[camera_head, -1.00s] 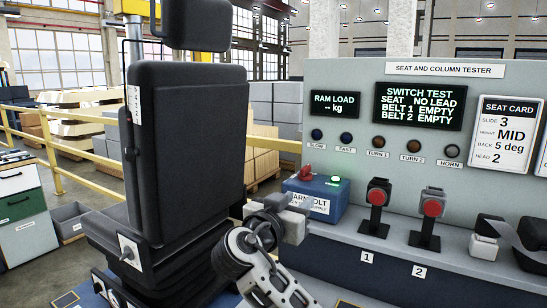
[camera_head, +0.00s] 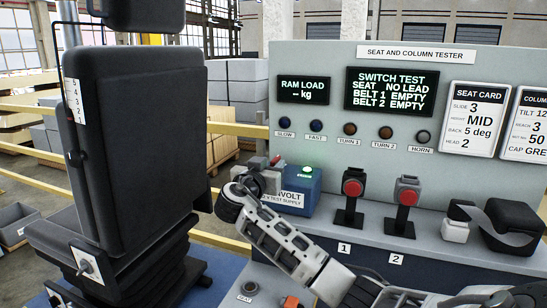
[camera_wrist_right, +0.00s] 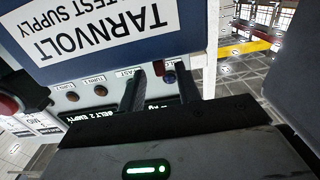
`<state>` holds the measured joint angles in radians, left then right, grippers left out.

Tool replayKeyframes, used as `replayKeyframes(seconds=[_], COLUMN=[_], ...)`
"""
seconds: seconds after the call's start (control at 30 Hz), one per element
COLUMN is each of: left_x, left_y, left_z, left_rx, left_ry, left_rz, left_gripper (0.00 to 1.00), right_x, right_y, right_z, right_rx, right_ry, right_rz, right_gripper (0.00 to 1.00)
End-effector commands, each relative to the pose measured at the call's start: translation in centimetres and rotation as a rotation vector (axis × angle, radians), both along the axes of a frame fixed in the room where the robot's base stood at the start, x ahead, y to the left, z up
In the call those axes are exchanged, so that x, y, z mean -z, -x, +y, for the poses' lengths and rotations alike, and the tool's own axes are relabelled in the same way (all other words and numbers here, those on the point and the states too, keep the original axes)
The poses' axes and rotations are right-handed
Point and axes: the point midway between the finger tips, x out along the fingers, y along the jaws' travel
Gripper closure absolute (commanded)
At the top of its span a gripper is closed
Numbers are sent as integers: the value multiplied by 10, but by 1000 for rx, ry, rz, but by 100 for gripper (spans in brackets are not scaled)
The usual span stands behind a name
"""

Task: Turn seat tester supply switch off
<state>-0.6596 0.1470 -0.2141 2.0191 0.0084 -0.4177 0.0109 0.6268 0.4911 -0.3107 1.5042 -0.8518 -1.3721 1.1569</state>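The blue Tarnvolt test supply box (camera_head: 301,204) stands at the left end of the tester bench, with a lit green lamp (camera_head: 307,169) on top. A small red switch part (camera_head: 275,160) shows at its top left, partly hidden by my right gripper (camera_head: 266,176). The right gripper is at the box's left front corner. In the right wrist view its two dark fingers (camera_wrist_right: 159,88) are apart, with a red piece (camera_wrist_right: 159,68) showing beyond the gap. Contact with it cannot be told. The box label (camera_wrist_right: 95,30) appears upside down there. My left gripper is not in view.
The tester panel (camera_head: 440,190) rises behind the bench; its screen reads SEAT NO LEAD. Two red-button stands (camera_head: 352,188) (camera_head: 407,196) and a black belt piece (camera_head: 515,222) are to the right. A black seat (camera_head: 135,150) stands close on the left.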

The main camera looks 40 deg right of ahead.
Motion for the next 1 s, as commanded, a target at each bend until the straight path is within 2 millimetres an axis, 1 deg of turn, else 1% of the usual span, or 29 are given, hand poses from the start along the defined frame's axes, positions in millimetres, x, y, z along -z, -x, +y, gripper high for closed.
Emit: replayKeyframes(seconds=[0.03,0.2,0.53,0.57,0.6,0.67,0.7,1.0], left_x=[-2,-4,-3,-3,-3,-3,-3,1], left_y=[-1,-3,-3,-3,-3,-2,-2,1], left_z=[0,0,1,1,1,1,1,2], left_rx=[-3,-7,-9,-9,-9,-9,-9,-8], left_ry=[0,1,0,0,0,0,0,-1], left_rz=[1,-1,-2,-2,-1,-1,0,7], left_gripper=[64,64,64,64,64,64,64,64], right_x=[-3,-1,0,0,0,0,0,1], right_y=[-4,-11,-13,-13,-13,-13,-13,-12], right_z=[-7,-20,-23,-23,-23,-23,-23,-24], right_rx=[2,0,-1,-1,-1,-1,-1,-17], right_ry=[2,0,0,0,0,0,1,0], right_rz=[0,0,-1,-1,-1,-1,0,0], right_gripper=[66,66,66,69,80,97,100,100])
